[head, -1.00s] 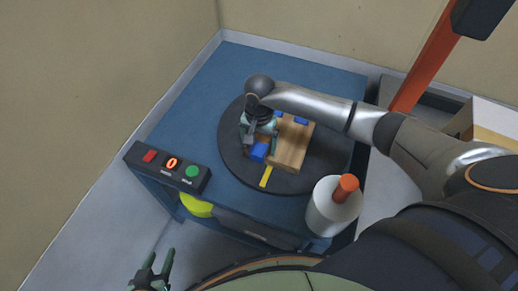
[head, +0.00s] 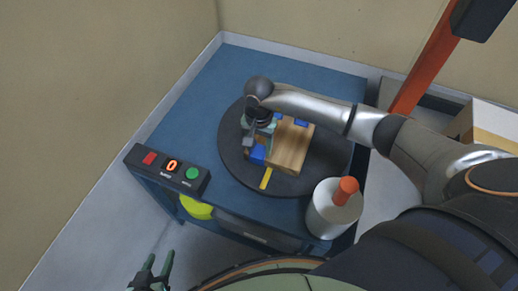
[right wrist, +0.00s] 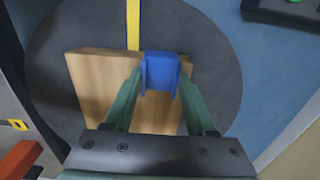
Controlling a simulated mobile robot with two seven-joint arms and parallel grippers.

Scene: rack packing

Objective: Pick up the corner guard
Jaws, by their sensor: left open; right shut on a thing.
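A blue corner guard (head: 258,154) sits at the near left corner of a wooden box (head: 292,150) on a dark round turntable (head: 232,168). My right gripper (head: 256,143) comes down over that corner and is shut on the guard. In the right wrist view the guard (right wrist: 160,72) is between my two green fingertips, at the edge of the box. I cannot tell whether it touches the box. More blue guards (head: 301,122) show at the far side of the box, partly hidden by my arm. My left gripper (head: 152,270) is open and empty, low in front of the table.
A blue table (head: 200,100) carries the turntable, which has a yellow strip (head: 266,178). A button panel (head: 167,169) is at the left front edge. The table's far left is clear.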

